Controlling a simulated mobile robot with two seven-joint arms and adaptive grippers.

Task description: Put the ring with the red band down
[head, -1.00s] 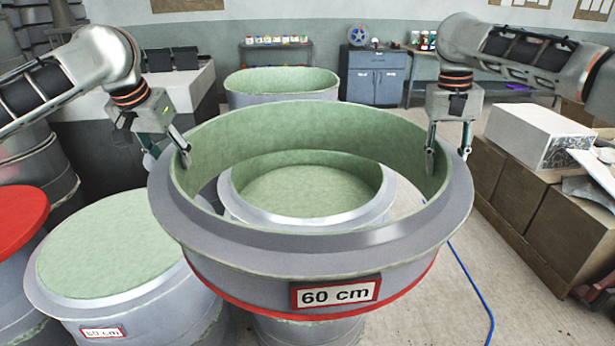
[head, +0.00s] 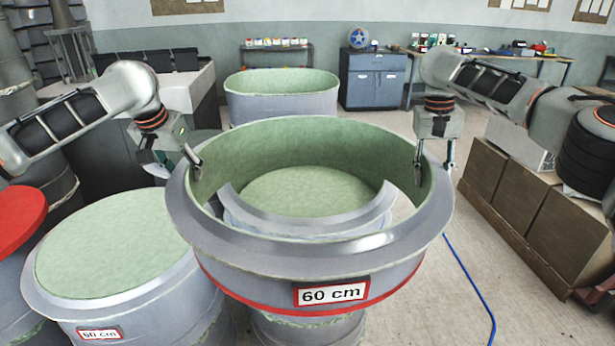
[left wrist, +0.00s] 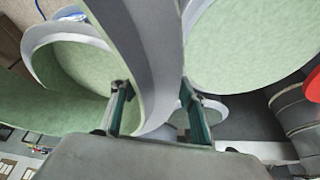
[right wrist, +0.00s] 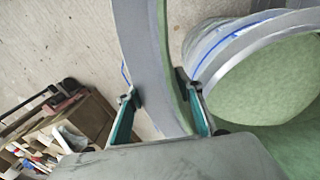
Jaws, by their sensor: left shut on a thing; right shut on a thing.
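The ring with the red band (head: 314,262), a wide grey flanged ring with green inside and a "60 cm" label (head: 331,292), is held roughly level between both grippers. My left gripper (head: 181,163) is shut on its left wall, a finger on each side, as the left wrist view (left wrist: 155,97) shows. My right gripper (head: 434,164) is shut on its right wall, also in the right wrist view (right wrist: 164,97). A green-topped mould (head: 310,190) with a grey rim shows through the ring's opening. Its far rim is hidden. I cannot tell whether the ring touches it.
Another green-topped mould (head: 115,245) with a small label stands close at the left, beside a red-topped drum (head: 15,220). An oblong green mould (head: 282,95) stands behind. Brown boxes (head: 515,210) stand at the right. A blue hose (head: 470,273) lies on the open floor.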

